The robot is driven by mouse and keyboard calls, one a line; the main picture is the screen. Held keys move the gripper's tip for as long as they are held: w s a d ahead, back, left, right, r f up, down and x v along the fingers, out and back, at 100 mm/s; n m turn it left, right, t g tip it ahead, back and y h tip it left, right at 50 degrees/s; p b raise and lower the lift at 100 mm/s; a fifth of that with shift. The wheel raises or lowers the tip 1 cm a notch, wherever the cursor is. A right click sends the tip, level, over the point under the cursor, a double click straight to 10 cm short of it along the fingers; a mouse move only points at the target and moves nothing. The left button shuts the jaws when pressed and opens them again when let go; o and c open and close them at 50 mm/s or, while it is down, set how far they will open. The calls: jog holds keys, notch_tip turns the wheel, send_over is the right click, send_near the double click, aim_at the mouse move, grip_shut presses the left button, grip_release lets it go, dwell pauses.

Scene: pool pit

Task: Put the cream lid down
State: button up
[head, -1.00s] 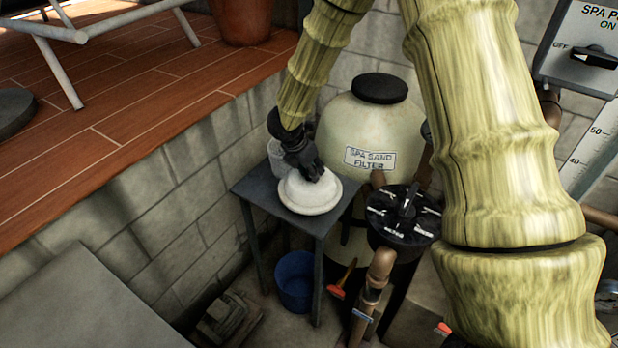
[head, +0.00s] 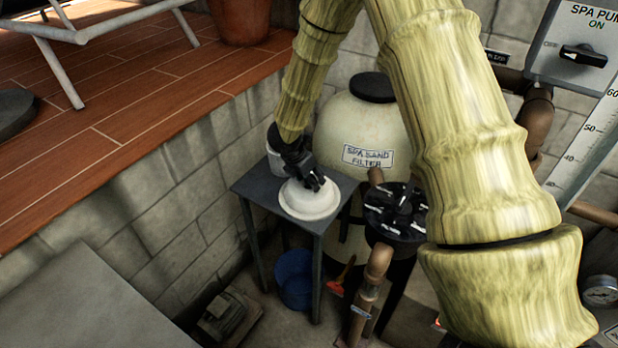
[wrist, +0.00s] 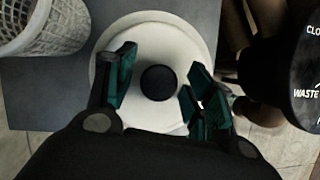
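The cream lid (head: 309,203) is a round, domed cover with a wide rim. It appears to rest flat, rim down, on the small dark grey table (head: 251,188), near its front right side. In the wrist view the lid (wrist: 140,32) shows from above, with a round black knob (wrist: 158,82) at its centre. My gripper (head: 312,180) is directly over the lid. In the wrist view my gripper (wrist: 160,88) has its fingers spread on both sides of the knob, with visible gaps. The lid's near part is hidden behind my gripper.
A white slotted basket (wrist: 48,28) stands at the table's back left. The sand filter tank (head: 345,125) stands behind, and a dark multi-way valve (head: 396,212) with pipes is close on the right. A blue bucket (head: 294,278) is below. A block wall borders the left.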

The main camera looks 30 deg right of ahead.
jog(key=b+v, duration=0.2)
jog(key=v, duration=1)
dwell(0.3)
jog(key=shift+r, duration=0.1)
